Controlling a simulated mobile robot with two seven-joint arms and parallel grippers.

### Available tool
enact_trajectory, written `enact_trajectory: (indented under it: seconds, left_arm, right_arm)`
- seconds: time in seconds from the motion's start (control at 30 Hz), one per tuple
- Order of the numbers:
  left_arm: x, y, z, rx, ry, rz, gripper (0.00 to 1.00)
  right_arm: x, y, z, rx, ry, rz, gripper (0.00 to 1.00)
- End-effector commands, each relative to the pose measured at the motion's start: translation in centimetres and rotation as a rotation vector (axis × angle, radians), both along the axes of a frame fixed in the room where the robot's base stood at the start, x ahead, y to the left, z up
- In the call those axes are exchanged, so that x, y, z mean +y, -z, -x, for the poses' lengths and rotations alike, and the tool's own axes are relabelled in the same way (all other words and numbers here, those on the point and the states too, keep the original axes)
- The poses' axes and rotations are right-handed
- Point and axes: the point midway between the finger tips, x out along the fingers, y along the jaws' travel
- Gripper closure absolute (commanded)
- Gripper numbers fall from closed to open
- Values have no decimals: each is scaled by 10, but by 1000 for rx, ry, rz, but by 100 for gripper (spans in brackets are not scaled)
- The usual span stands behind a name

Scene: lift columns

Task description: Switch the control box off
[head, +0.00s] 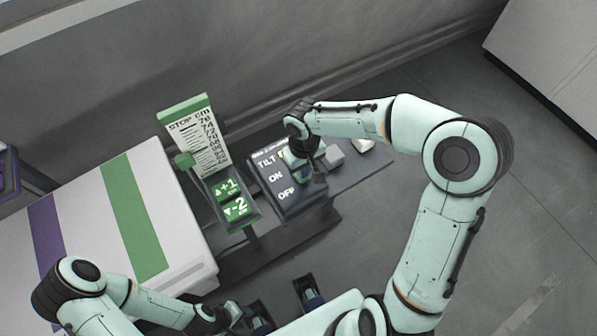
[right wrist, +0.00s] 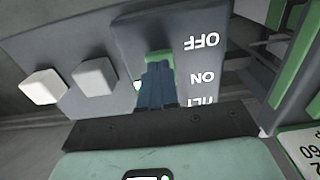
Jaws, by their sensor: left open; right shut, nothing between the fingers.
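The control box (head: 286,205) is a dark grey panel with white TILT, ON and OFF lettering, on a grey stand. In the right wrist view the control box (right wrist: 125,40) shows the lettering upside down, with a green piece (right wrist: 160,58), probably the switch, level with OFF. My right gripper (head: 310,170) is shut and empty over the box; its arm hides part of the panel. Its blue fingertips (right wrist: 157,75) overlap the lower edge of the green piece; I cannot tell whether they touch. My left gripper (head: 235,315) is open, low in the head view, away from the box.
Left of the box stands a panel with green +1 and -2 buttons (head: 232,198) and a green-topped stop chart (head: 197,140). Right of it are a grey block (head: 333,158) and a white block (right wrist: 43,87). A white table (head: 185,215) with green and purple stripes fills the left.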

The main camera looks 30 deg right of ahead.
Motion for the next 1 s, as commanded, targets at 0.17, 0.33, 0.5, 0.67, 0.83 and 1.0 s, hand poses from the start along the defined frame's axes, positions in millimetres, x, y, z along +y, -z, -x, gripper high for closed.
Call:
enact_trajectory:
  seconds: [0.17,0.33,0.5,0.67,0.83,1.0]
  left_arm:
    - [0,3,1,1,0,0,57]
    - [0,5,2,2,0,0,57]
    - [0,7,2,2,0,0,57]
    - [0,9,3,3,0,0,57]
    - [0,12,3,4,0,0,57]
    - [0,14,4,6,0,0,57]
  right_arm:
    - [0,3,0,0,0,0,100]
    - [0,6,0,0,0,0,100]
    - [0,9,0,0,0,0,100]
    - [0,11,0,0,0,0,100]
    - [0,14,0,0,0,0,100]
    - [0,16,0,-1,0,0,100]
